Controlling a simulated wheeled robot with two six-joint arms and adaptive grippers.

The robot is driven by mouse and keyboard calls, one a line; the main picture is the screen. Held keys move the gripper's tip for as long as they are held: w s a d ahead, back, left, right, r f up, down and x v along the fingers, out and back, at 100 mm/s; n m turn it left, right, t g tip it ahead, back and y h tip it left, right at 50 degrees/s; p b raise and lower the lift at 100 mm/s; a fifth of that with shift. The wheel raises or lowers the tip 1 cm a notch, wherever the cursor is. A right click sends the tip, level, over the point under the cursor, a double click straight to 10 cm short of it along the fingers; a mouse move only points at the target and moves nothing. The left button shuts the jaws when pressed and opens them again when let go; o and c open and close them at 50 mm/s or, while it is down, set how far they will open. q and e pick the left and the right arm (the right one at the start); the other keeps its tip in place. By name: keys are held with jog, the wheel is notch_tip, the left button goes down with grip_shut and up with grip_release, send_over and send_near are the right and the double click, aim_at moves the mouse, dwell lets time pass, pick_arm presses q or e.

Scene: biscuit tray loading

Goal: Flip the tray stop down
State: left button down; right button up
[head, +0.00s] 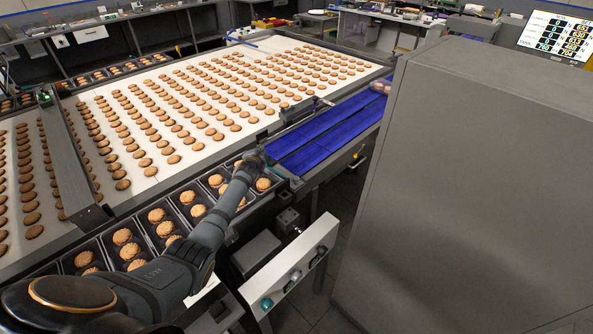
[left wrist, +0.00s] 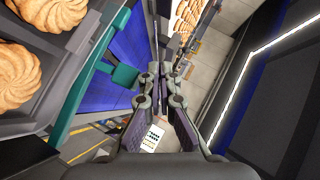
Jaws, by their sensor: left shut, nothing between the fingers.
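My left gripper (head: 252,160) is at the end of the row of biscuit trays, beside the blue belt. In the left wrist view the left gripper (left wrist: 167,72) is shut and empty. I cannot tell whether the flap is up or down. My right gripper is not in view.
Dark trays (head: 122,238) of biscuits lie along the near side of the white biscuit belt (head: 150,170). The blue belt (head: 330,125) runs beyond my gripper. A pale control panel (head: 290,270) stands below it. A large grey cabinet (head: 470,190) blocks the right.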

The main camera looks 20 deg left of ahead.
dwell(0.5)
pick_arm(q)
jog(key=s+a+r+p, duration=0.3)
jog(key=s+r, duration=0.3)
jog(key=r, duration=0.5)
jog(key=shift+a, duration=0.4)
jog(key=shift+f, duration=0.1)
